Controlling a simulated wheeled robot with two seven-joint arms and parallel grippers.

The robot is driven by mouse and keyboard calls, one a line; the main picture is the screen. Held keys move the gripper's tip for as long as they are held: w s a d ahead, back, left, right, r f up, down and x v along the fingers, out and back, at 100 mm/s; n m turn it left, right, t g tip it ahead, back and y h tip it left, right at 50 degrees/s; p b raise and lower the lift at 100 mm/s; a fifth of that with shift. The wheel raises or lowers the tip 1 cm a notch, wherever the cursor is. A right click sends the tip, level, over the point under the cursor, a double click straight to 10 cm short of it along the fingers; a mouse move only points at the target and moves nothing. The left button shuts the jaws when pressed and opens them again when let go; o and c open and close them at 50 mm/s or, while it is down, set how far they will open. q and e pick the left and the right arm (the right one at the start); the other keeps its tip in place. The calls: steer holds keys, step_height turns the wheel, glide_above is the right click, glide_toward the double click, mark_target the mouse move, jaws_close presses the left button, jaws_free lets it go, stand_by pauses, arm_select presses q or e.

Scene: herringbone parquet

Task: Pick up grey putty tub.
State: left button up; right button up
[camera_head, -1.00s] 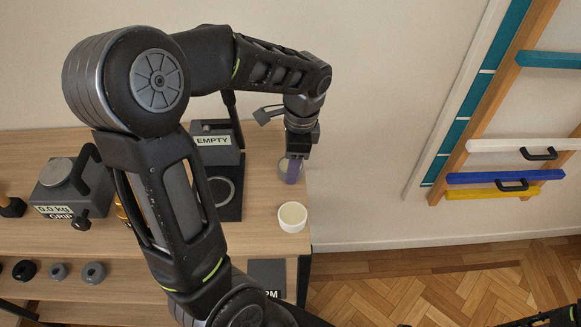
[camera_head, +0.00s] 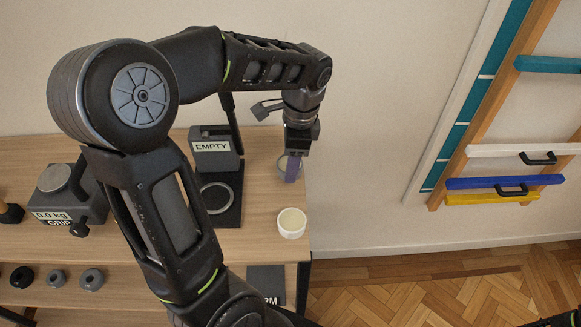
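A greyish round tub (camera_head: 283,163) stands near the right end of the wooden bench, mostly hidden behind my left gripper. It looks like the grey putty tub, but little of it shows. My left gripper (camera_head: 293,169) points down at it, with a purple finger overlapping the tub's right part in the picture. The finger gap is hidden, so I cannot tell whether it is open or shut, or whether it touches the tub. A cream-white tub (camera_head: 291,223) stands just in front, apart from the gripper. My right gripper is not in view.
A dark stand with an "EMPTY" sign (camera_head: 211,147) is left of the tubs. A grip scale (camera_head: 57,190) is farther left. Several dark rings (camera_head: 56,278) lie on the lower shelf. A wall (camera_head: 370,100) is close behind; wall bars (camera_head: 505,182) are at right.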

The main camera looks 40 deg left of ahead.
arm_select(q)
step_height(320, 180, up, 7)
steer(key=shift+r+b, duration=0.15)
steer(key=shift+b, duration=0.15)
stand_by(0.4)
